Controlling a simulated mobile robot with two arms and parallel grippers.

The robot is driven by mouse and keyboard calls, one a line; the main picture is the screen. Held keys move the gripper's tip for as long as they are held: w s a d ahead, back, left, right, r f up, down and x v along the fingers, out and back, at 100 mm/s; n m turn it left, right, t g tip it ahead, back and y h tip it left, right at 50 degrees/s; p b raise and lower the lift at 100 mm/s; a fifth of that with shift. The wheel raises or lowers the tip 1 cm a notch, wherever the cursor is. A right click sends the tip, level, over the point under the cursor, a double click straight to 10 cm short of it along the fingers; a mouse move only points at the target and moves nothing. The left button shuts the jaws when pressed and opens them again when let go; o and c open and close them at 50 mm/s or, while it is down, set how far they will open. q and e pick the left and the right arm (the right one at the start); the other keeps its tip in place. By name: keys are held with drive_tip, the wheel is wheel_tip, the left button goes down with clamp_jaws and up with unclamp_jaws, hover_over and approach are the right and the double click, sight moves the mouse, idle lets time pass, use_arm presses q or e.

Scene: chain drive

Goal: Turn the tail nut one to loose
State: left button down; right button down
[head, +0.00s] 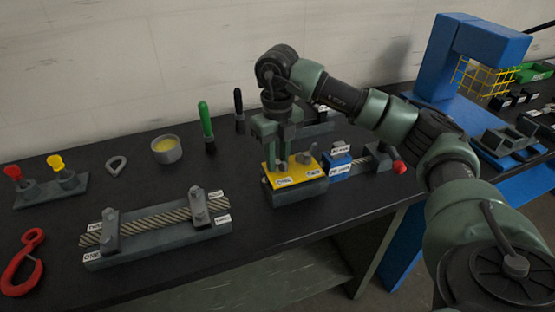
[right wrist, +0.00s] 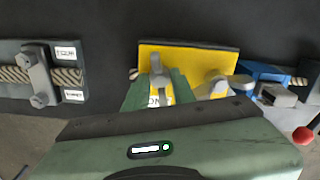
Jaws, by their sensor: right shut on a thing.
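A yellow-topped block (head: 298,172) with white labels stands right of centre in the head view. It also shows in the right wrist view (right wrist: 210,52). My right gripper (head: 283,156) comes down over the block's left part. In the right wrist view its two green fingers (right wrist: 158,90) are shut on the nut (right wrist: 157,68) by a label partly readable as ONE. The fingers hide part of this nut. A second nut (right wrist: 216,84) stands to its right by the label TWO, outside the fingers. My left gripper is not in view.
A grey cable fixture (head: 160,246) with clamps lies at front left. A red hook (head: 22,262), a grease cup (head: 166,149) and green (head: 206,125) and black (head: 239,108) tools lie around. A blue block (head: 337,163) stands close right of the yellow plate.

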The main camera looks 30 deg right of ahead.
drive_tip(key=n+b, duration=0.1)
drive_tip(key=n, duration=0.4)
drive_tip(key=shift+f+n, duration=0.15)
drive_tip(key=shift+n, duration=0.15)
drive_tip(key=n+b, duration=0.1)
drive_tip(key=n, duration=0.5)
drive_tip(key=shift+s, duration=0.1)
drive_tip(key=n, duration=0.5)
drive_tip(key=shift+n+b, duration=0.35)
drive_tip(key=shift+n, duration=0.05)
drive_tip(key=n, duration=0.6)
drive_tip(key=shift+f+b, duration=0.1)
drive_tip(key=shift+b, duration=0.2)
drive_tip(key=shift+s+a, duration=0.1)
drive_tip(key=c, duration=1.5)
unclamp_jaws()
